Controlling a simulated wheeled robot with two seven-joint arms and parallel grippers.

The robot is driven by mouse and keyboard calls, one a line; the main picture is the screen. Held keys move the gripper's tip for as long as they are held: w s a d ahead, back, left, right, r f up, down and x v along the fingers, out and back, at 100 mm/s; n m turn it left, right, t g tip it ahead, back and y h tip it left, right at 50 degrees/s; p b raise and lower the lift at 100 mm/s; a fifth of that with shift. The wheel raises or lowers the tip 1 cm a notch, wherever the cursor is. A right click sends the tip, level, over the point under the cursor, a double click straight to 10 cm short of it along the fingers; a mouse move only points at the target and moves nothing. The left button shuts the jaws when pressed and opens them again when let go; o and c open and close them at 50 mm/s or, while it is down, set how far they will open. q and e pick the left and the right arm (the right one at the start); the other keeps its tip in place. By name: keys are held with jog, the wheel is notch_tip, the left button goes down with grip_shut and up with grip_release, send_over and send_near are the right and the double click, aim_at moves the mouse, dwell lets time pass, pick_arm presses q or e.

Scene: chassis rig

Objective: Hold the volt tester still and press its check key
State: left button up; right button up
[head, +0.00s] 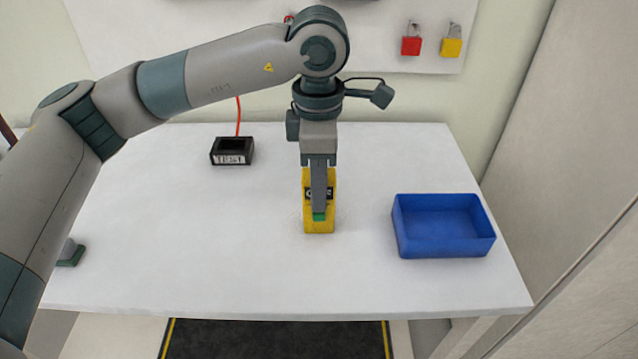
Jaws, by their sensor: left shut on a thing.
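The yellow volt tester (319,228) is on the white table, in the middle of the head view. Part of a dark display with light marks shows on it, mostly behind my finger. My left gripper (319,212) comes down over the tester from above and is shut on it. One finger runs down in front of the tester. A green patch shows at that finger's lower end; I cannot tell whether it is the check key or the fingertip. My right gripper is not in view.
A black box marked TEST (232,158) with a red cord is at the back left. An empty blue bin (445,245) stands to the right. A grey-green object (72,254) is partly hidden at the left. Red (411,46) and yellow (452,48) padlocks hang behind. The front table is clear.

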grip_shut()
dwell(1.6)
